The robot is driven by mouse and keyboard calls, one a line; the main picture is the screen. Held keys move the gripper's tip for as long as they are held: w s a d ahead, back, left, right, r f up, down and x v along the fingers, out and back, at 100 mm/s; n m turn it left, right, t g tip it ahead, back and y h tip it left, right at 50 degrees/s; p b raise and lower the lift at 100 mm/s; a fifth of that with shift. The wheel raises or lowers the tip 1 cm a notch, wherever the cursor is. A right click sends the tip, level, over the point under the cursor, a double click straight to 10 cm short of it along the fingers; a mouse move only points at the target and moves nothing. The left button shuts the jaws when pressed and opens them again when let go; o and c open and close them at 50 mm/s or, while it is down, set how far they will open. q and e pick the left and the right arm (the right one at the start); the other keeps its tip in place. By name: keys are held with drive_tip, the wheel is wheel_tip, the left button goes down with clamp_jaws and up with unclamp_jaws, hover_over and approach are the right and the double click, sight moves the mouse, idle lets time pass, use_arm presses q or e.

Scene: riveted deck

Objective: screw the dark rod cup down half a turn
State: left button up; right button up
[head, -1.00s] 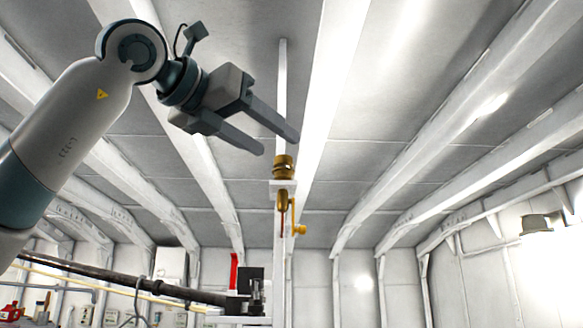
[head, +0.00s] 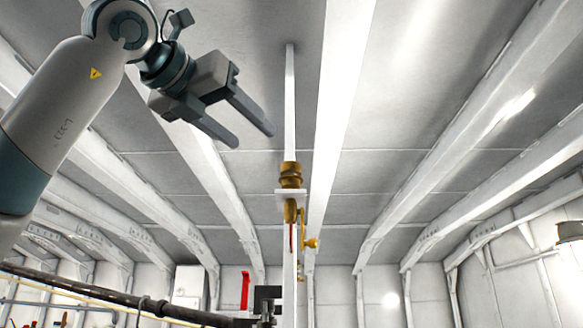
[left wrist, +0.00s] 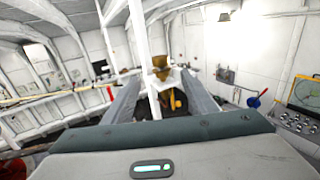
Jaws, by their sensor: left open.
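A brass cup (head: 291,175) with a ringed, stepped body stands upright on a small white bracket (head: 294,194) on a thin white post. It looks golden rather than dark; whether it is the dark rod's cup I cannot tell. My left gripper (head: 253,138) is open and empty, up and left of the cup, its fingers slanting down towards it without touching. In the left wrist view the cup (left wrist: 161,66) shows beyond and between the two spread fingers (left wrist: 158,80). My right gripper is in neither view.
Below the bracket hang a brass body (head: 290,212) and a side handle with a round knob (head: 312,243). A long dark rod (head: 120,305) runs across the lower left. A red strip (head: 245,290) stands behind. White beams line the ceiling; the air right of the post is clear.

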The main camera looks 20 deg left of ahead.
use_arm(q)
drive_tip(key=p, duration=0.3)
approach(285, 164)
drive_tip(key=x, duration=0.2)
drive_tip(key=p+x, duration=0.4)
drive_tip(key=x, duration=0.5)
drive_tip(key=shift+w+d+r, duration=0.1)
drive_tip(key=shift+w, duration=0.05)
drive_tip(key=shift+w+d, duration=0.1)
drive_tip(key=shift+w, duration=0.35)
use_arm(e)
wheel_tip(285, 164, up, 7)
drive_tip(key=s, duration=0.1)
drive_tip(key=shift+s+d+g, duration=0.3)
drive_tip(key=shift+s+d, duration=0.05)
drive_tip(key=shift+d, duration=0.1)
use_arm(q)
drive_tip(key=shift+c, duration=0.4)
drive_tip(key=c, duration=1)
